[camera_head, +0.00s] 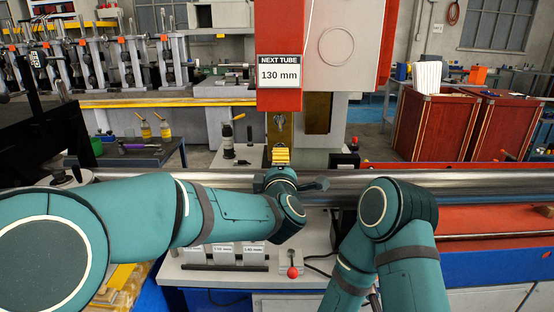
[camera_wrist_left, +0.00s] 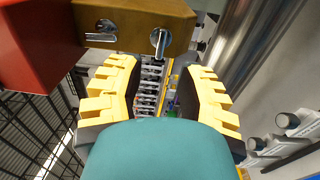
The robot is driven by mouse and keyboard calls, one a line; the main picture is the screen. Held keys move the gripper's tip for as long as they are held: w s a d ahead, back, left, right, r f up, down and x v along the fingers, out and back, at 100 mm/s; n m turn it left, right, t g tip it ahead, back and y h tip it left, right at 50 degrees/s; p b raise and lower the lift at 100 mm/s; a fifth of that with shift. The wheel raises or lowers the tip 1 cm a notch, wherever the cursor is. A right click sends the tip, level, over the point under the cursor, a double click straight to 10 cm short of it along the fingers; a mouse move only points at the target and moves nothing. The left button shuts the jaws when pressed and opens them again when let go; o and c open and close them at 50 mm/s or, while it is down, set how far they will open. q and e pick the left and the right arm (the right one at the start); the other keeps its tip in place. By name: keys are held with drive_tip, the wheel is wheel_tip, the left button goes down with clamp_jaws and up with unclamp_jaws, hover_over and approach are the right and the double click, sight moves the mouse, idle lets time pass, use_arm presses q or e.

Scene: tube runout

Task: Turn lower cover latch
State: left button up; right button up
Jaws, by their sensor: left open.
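A brass-coloured cover block (camera_wrist_left: 135,22) carries two silver latches in the left wrist view. One latch (camera_wrist_left: 160,42) is beyond the gap between my left fingers, on the side towards the tube. The other latch (camera_wrist_left: 102,31) is nearer the red housing. In the head view the brass block (camera_head: 280,138) hangs under the red housing, with a small silver latch (camera_head: 279,119) on it. My left gripper (camera_wrist_left: 157,85) is open and empty, its yellow fingers spread and apart from the latches. In the head view its yellow fingers (camera_head: 280,156) are just below the block. My right gripper is out of view.
The red housing (camera_head: 282,40) bears a "130 mm" sign. A long steel tube (camera_head: 455,182) runs across behind my arms. A red-knobbed lever (camera_head: 292,272) stands on the light front panel. A black-and-silver instrument (camera_head: 228,140) stands left of the block.

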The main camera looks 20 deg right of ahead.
use_arm(q)
drive_tip(key=x, duration=0.6)
drive_tip(key=shift+w+p, duration=0.4)
drive_tip(key=shift+p, duration=0.05)
drive_tip(key=shift+w+d, duration=0.1)
clamp_jaws()
